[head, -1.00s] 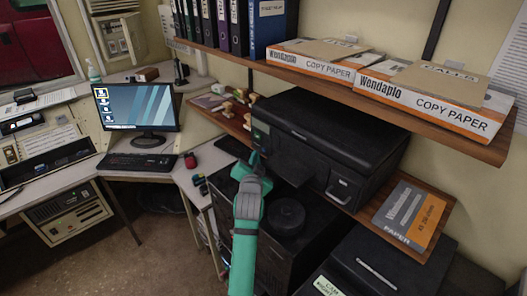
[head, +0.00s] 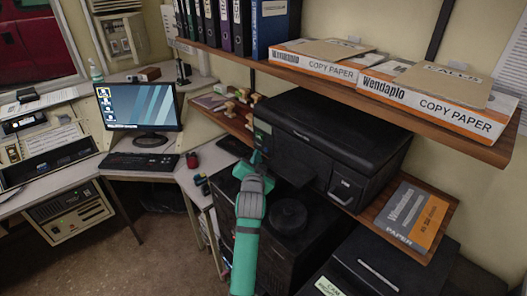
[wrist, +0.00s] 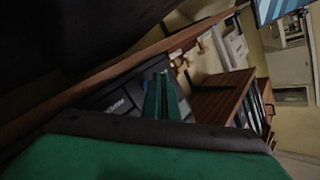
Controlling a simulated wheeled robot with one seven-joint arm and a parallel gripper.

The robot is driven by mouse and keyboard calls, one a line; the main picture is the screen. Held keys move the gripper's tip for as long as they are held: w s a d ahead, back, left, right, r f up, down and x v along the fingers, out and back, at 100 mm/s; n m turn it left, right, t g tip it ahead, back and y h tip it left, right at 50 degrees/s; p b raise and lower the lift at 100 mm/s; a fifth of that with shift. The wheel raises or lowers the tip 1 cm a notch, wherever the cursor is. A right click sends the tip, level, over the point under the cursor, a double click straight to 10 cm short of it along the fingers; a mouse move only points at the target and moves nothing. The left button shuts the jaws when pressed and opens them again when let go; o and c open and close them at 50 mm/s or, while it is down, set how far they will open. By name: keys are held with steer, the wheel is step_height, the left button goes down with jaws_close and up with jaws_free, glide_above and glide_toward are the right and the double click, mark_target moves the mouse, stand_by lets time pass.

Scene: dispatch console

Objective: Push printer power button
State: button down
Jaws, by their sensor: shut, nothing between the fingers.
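The black printer (head: 330,130) sits on a wooden shelf in the head view. A small greenish panel shows at the left of its front face (head: 263,127). I cannot make out the power button. My gripper (head: 256,158) is at the lower left of the printer's front, just below that panel, and its fingers are shut and empty. Whether it touches the printer I cannot tell. In the wrist view the green fingers (wrist: 162,97) are together in front of a dark surface with light lettering (wrist: 117,106).
An upper shelf (head: 360,87) with copy paper boxes (head: 435,100) and binders overhangs the printer. Stamps (head: 243,95) stand to its left. A black cabinet with a round knob-like disc (head: 288,213) is below. A monitor (head: 139,106) stands on the desk at left.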

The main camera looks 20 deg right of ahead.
steer(key=shift+s+d, duration=0.15)
steer(key=shift+d, duration=0.25)
steer(key=shift+a, duration=0.2)
stand_by(0.6)
steer(key=shift+w+d, duration=0.35)
steer(key=shift+d, duration=0.15)
